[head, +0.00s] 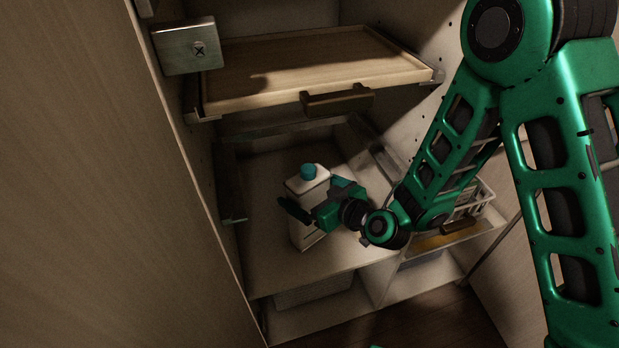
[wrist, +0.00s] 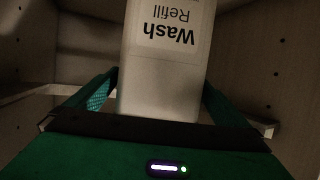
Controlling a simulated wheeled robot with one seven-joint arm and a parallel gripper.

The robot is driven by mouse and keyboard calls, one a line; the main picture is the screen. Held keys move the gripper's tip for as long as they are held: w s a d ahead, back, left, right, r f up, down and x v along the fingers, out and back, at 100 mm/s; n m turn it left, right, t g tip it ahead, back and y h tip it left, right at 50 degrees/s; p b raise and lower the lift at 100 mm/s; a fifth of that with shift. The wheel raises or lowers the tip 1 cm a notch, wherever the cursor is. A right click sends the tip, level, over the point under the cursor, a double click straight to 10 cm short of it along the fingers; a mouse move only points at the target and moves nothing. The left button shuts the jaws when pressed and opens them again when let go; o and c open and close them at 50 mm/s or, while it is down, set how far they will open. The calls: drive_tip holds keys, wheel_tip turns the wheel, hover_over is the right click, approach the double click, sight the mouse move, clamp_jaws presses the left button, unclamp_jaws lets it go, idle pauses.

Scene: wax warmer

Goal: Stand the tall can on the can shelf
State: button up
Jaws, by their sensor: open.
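The tall can (head: 308,184) is a white, box-like container with a teal cap. It stands upright on a pale cabinet shelf (head: 270,265) in the head view. In the wrist view the can (wrist: 165,85) fills the middle, and its label reads "Wash Refill" upside down. My gripper (head: 312,203) is open, with one finger on each side of the can. In the wrist view my gripper (wrist: 158,98) has its fingers close to the can's sides; I cannot tell whether they touch it. Which board is the can shelf is not marked.
A wooden pull-out tray (head: 315,65) with a dark handle (head: 337,99) sits above the can. A white wire basket (head: 472,200) stands right of my wrist. A cabinet panel (head: 90,200) closes off the left. The shelf left of the can is bare.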

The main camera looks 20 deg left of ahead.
sight(308, 179)
drive_tip(key=shift+r, duration=2.2)
